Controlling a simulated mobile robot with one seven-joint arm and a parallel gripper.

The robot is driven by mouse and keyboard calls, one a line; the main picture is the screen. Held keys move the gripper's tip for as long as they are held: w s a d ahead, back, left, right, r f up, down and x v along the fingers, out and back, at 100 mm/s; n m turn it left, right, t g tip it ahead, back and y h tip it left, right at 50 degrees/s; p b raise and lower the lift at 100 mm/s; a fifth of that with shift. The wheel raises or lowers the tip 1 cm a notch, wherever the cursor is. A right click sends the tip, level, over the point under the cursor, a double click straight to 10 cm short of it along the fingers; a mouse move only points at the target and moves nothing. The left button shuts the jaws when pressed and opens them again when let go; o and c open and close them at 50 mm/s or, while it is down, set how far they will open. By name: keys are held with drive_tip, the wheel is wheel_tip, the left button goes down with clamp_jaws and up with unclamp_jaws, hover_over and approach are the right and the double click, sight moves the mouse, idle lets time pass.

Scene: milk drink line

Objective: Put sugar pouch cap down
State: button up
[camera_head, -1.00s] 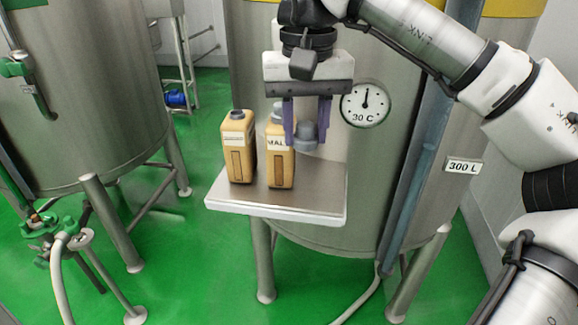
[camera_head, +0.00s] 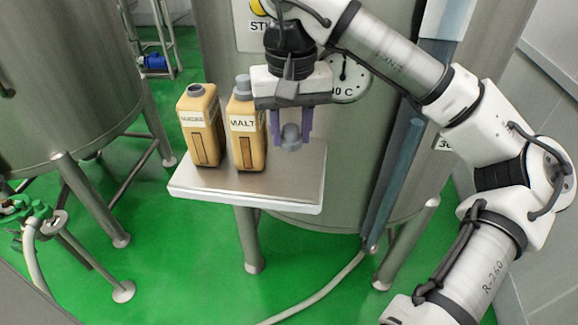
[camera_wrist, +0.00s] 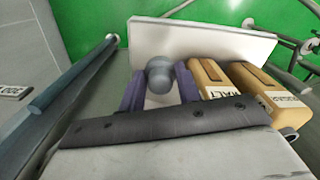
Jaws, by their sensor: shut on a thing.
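My gripper (camera_head: 291,143) has purple fingers and is shut on a grey round cap (camera_head: 291,134). It holds the cap over the right part of a small steel shelf (camera_head: 247,197). In the wrist view the cap (camera_wrist: 160,75) sits between the fingers, with the shelf (camera_wrist: 200,44) beyond. I cannot tell whether the cap touches the shelf. The sugar pouch (camera_head: 203,140), tan with an open grey neck and no cap, stands upright at the shelf's left. In the wrist view the sugar pouch (camera_wrist: 262,84) is at the right.
The malt pouch (camera_head: 247,125), capped in grey, stands between the sugar pouch and my gripper, close to the fingers. A steel tank (camera_head: 350,160) with a dial rises behind the shelf. A blue-grey pipe (camera_head: 392,180) runs down at right. The shelf's front right is bare.

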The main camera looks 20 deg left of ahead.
sight(291, 183)
wheel_tip(291, 183, down, 9)
drive_tip(key=shift+f+p, duration=0.2)
drive_tip(key=shift+p, duration=0.55)
drive_tip(key=shift+f+b, duration=0.2)
drive_tip(key=shift+b, duration=0.1)
drive_tip(key=o, duration=1.1)
drive_tip(key=shift+r, duration=0.1)
